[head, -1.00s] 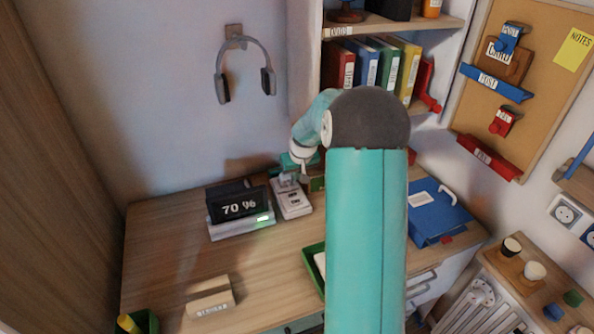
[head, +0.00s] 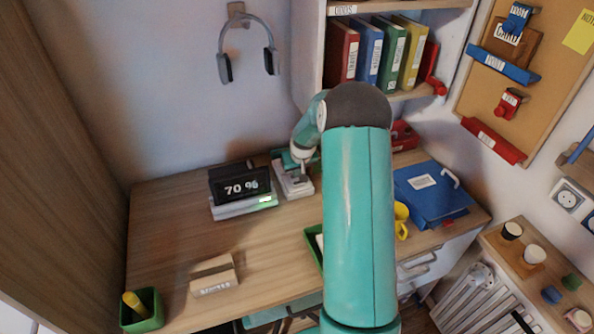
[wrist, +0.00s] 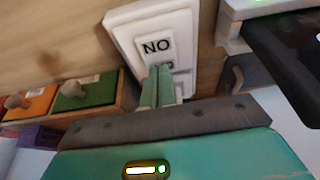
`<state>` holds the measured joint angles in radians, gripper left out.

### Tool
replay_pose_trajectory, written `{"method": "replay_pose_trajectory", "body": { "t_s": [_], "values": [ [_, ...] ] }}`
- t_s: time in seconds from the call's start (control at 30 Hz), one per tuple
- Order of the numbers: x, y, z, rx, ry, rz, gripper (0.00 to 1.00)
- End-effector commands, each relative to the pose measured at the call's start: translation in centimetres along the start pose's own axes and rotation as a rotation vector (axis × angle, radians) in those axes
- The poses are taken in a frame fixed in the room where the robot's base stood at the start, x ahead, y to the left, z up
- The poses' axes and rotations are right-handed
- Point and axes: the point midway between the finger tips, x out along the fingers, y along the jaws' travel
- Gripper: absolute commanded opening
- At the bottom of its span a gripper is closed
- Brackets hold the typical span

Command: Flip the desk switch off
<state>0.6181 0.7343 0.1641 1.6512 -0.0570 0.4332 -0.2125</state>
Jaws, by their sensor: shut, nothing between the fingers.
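The desk switch is a white plate (head: 283,178) lying on the wooden desk, right of the dark display reading "70 %". In the wrist view the white switch plate (wrist: 183,40) carries a rocker marked "NO" (wrist: 156,45) as seen from this side. My gripper (wrist: 158,72) is shut and empty, its teal fingertips over the lower part of the rocker and hiding that part. Whether the tips touch it I cannot tell. In the head view my gripper (head: 301,176) is small at the switch, and my arm covers part of the desk beside it.
The "70 %" display (head: 241,187) stands close left of the switch. A blue binder (head: 432,192) and a yellow mug (head: 401,222) are to the right. A wooden block (head: 213,275) and a green pot (head: 141,312) are at the front left. The desk's left middle is clear.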

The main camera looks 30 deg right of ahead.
Motion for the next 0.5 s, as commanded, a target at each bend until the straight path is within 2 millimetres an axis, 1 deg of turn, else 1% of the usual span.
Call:
{"method": "replay_pose_trajectory", "body": {
  "t_s": [0.03, 0.27, 0.5],
  "values": [
    [0.25, -0.04, -0.01, 0.000, -0.001, -0.001, 0.00],
    [0.21, -0.03, 0.10, 0.000, -0.002, -0.001, 0.00],
    [-0.15, 0.00, 0.98, 0.001, -0.005, -0.001, 0.00]
  ]
}}
